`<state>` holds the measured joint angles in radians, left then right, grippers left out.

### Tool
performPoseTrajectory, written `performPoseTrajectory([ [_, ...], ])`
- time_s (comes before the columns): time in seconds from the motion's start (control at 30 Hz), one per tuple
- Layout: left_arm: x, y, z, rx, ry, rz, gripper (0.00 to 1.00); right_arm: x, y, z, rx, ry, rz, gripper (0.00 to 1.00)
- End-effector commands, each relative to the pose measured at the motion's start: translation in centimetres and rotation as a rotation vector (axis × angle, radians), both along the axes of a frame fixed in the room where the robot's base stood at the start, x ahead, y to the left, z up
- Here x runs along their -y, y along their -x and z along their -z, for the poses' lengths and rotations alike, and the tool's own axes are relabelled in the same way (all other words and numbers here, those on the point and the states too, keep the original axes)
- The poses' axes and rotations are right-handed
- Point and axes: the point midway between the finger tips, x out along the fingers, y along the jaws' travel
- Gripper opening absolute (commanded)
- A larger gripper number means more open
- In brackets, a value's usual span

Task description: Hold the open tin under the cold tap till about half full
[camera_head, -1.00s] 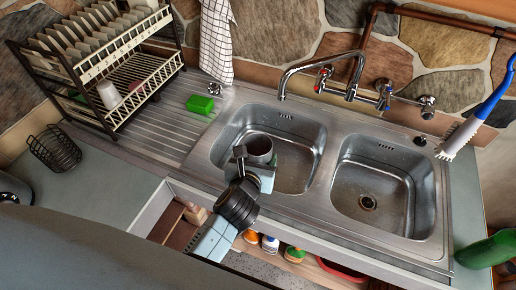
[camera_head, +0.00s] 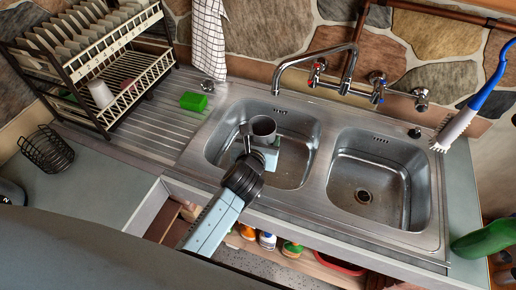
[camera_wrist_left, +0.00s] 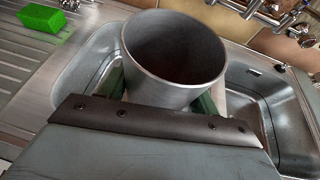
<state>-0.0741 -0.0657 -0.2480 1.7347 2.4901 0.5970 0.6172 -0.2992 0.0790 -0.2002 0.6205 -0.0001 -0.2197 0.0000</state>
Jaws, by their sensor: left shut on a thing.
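The open tin (camera_head: 263,127) is a grey metal cylinder, upright with its mouth facing up, over the left basin (camera_head: 222,150). My left gripper (camera_head: 261,146) is shut on it; in the left wrist view the tin (camera_wrist_left: 172,75) sits between the green-padded fingers. Its inside looks dark and I cannot tell any water level. The chrome tap spout (camera_head: 314,54) curves over the basin, its end a little behind and above the tin. Red (camera_head: 317,66) and blue (camera_head: 377,97) marked handles are on the tap. No stream shows. My right gripper is out of view.
A green sponge (camera_head: 194,101) lies on the drainboard, near a dish rack (camera_head: 120,80). The right basin (camera_head: 405,175) is empty. A blue-handled brush (camera_head: 470,115) is at the right, with a green bottle (camera_head: 484,240) below it.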

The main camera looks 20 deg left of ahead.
Motion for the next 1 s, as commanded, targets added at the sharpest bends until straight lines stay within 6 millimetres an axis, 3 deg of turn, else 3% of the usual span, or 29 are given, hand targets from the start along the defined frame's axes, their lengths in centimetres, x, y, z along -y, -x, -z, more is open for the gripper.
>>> performPoseTrajectory([
  [0.5,0.2,-5.0,0.1,0.002,0.002,-0.001,0.4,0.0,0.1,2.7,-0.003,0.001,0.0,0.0],
  [1.0,0.3,-9.1,0.1,0.0,0.001,0.0,0.4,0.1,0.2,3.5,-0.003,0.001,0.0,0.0],
])
